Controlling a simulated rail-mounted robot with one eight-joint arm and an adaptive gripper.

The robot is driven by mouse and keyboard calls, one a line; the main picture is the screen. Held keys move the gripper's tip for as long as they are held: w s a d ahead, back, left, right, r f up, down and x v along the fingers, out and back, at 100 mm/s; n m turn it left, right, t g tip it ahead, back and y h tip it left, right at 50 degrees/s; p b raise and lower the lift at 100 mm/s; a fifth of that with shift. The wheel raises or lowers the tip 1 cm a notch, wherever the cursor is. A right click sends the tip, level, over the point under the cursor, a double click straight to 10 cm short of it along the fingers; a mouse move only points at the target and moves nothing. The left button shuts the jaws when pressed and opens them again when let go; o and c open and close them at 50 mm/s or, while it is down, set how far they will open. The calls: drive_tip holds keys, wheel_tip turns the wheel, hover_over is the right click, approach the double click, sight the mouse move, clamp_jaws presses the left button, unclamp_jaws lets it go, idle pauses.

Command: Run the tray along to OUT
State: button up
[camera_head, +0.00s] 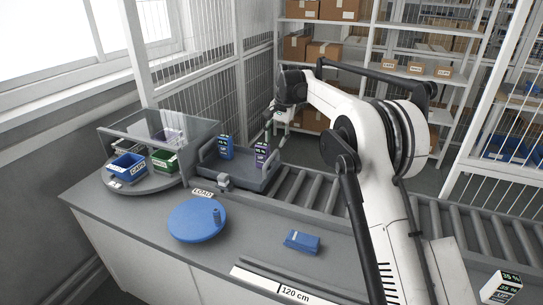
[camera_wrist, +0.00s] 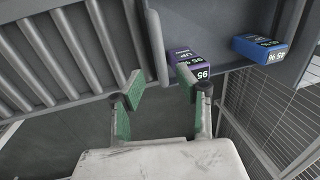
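The grey tray (camera_head: 240,178) sits at the left end of the roller conveyor. A blue box (camera_head: 225,147) marked 45 % and a purple box (camera_head: 262,154) marked 95 % stand in it. My gripper (camera_head: 274,128) is at the tray's far right corner. In the wrist view my gripper (camera_wrist: 160,84) is open, its green pads apart. The end of the tray's side wall (camera_wrist: 156,45) shows between and beyond the pads; I cannot tell whether they touch it. The purple box (camera_wrist: 188,62) and blue box (camera_wrist: 262,50) also show there. I see no OUT sign.
The roller conveyor (camera_head: 325,195) runs right, partly hidden behind my arm. A LOAD label (camera_head: 203,193), a blue disc (camera_head: 197,220) and a blue block (camera_head: 301,241) are on the counter.

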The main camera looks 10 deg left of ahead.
sight(271, 157)
drive_tip(key=f, duration=0.2)
drive_tip(key=a+f, duration=0.1)
drive_tip(key=f, duration=0.5)
drive_tip(key=shift+w+a+p, duration=0.2)
drive_tip(key=shift+a+p, duration=0.05)
drive_tip(key=shift+p, duration=0.15)
drive_tip(key=shift+c, duration=0.4)
clamp_jaws()
